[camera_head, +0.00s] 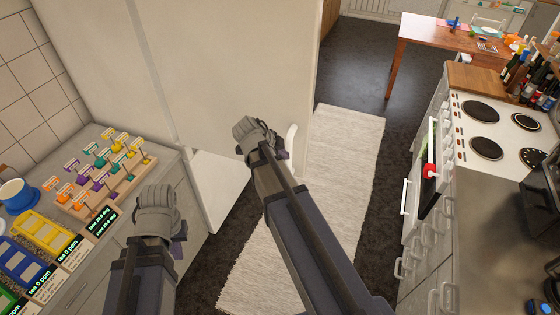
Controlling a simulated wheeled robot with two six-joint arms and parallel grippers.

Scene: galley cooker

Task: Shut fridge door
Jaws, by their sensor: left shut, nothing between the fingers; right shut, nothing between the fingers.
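The tall white fridge (95,50) stands at the upper left beyond the counter. A broad white panel that looks like its door (235,60) stretches right from a vertical seam. A curved white handle (292,138) shows near the panel's lower right edge, partly behind my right gripper. How far the door stands open is hard to tell. My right gripper (254,132) is shut and empty, in front of the panel's lower right part; I cannot tell whether it touches. My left gripper (157,205) is shut and empty, lower left, beside the counter's edge.
The left counter (100,133) holds a rack of colourful tagged pieces (105,175), coloured trays (45,233) and a blue-based cup (17,192). A pale rug (345,150) lies on the dark floor. The cooker (490,125) stands right, a wooden table (425,32) behind.

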